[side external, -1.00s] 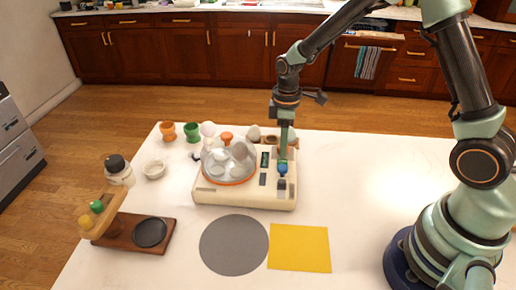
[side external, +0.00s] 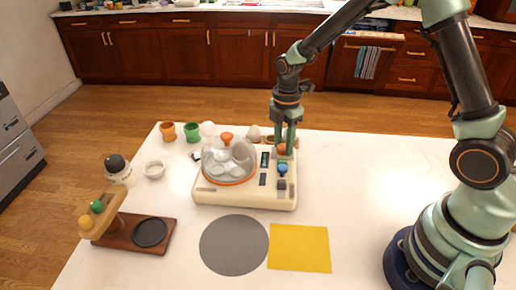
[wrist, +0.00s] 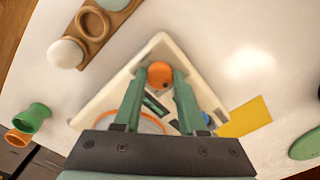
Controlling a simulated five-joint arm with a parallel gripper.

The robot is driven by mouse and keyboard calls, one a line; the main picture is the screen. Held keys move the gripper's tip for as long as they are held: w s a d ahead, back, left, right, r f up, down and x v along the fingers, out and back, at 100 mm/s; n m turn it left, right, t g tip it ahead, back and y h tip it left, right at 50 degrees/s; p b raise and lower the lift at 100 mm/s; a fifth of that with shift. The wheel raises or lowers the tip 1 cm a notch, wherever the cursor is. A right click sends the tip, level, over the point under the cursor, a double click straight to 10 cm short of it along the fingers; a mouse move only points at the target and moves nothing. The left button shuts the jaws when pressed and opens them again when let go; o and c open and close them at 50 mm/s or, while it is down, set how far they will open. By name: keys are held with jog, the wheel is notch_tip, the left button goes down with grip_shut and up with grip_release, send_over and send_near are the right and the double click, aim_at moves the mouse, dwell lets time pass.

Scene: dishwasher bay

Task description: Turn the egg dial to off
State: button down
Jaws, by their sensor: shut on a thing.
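The cream egg cooker (side external: 240,198) stands on the white table under a clear dome lid (side external: 215,157) with an orange knob. An orange round dial (side external: 281,149) sits at its back right corner; in the wrist view the dial (wrist: 160,73) shows a small dark mark near its lower right edge. My gripper (side external: 284,151) points down at the dial. In the wrist view my gripper (wrist: 160,78) has one green finger on each side of the dial, shut on it. What the mark points to cannot be read.
A blue knob (side external: 282,168) is just in front of the dial. An egg holder with a white egg (wrist: 66,53) lies behind the cooker. Orange (side external: 167,131) and green (side external: 191,132) cups stand at the back left. A grey disc (side external: 234,245) and yellow mat (side external: 300,248) lie in front.

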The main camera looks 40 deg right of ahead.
aim_at(283, 146)
jog(key=shift+n, duration=0.3)
jog(key=shift+c, duration=2.3)
grip_release()
jog(key=shift+r, duration=0.15)
notch_tip(283, 146, up, 12)
